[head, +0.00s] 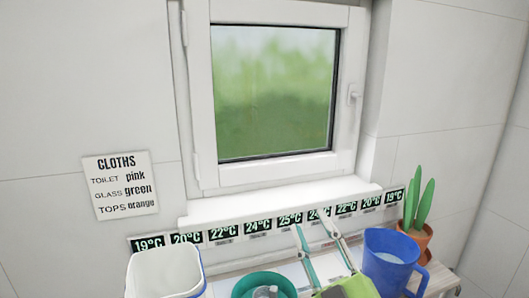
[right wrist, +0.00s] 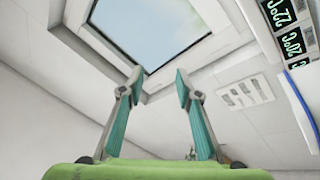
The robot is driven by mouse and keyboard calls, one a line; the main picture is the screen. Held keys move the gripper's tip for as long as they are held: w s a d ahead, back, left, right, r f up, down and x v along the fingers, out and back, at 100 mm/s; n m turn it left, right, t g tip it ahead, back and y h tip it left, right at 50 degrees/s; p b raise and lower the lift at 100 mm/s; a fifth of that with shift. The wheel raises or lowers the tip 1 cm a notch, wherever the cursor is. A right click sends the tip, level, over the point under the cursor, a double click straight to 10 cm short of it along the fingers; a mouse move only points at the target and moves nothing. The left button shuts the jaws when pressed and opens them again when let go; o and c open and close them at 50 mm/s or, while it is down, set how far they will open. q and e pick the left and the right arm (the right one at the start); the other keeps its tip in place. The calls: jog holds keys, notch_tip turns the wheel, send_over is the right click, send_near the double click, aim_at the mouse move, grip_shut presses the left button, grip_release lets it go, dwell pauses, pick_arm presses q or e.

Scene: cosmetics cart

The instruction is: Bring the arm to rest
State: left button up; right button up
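My right gripper (head: 311,223) rises from the bottom of the head view, with a green body and two teal and grey fingers. The fingers stand apart with nothing between them. They point up toward the window sill, in front of the temperature strip. In the right wrist view the same gripper (right wrist: 159,73) is open and empty, with the window beyond its fingertips. My left gripper is not in view.
A blue jug (head: 390,265) stands close right of the right gripper, with a potted plant (head: 420,235) behind. A teal bowl (head: 258,281) and a white, blue-rimmed container (head: 163,275) are left. A temperature strip (head: 257,226) runs behind. The space before the window (head: 275,90) is clear.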

jog(key=s+d+f+m+g+h, duration=0.2)
jog(key=d+f+g, duration=0.1)
jog(key=f, duration=0.5)
jog(key=s+d+f+m+g+h, duration=0.2)
jog(key=d+f+m+g, duration=0.1)
jog(key=f, duration=0.5)
jog(key=s+d+f+m+g+h, duration=0.2)
jog(key=d+f+g, duration=0.15)
jog(key=f, duration=0.45)
jog(key=s+d+f+m+g, duration=0.1)
jog(key=s+f+g, duration=0.3)
jog(key=s+f, duration=0.5)
jog(key=s+d+f+m+g, duration=0.1)
jog(key=s+f+g, duration=0.4)
jog(key=s, duration=0.6)
notch_tip(320, 180, down, 27)
jog(key=s, duration=0.2)
jog(key=s+d+f+g, duration=0.2)
jog(key=s+d+f, duration=0.1)
jog(key=s+f, duration=1.3)
jog(key=shift+s+f, duration=0.3)
jog(key=shift+s, duration=0.25)
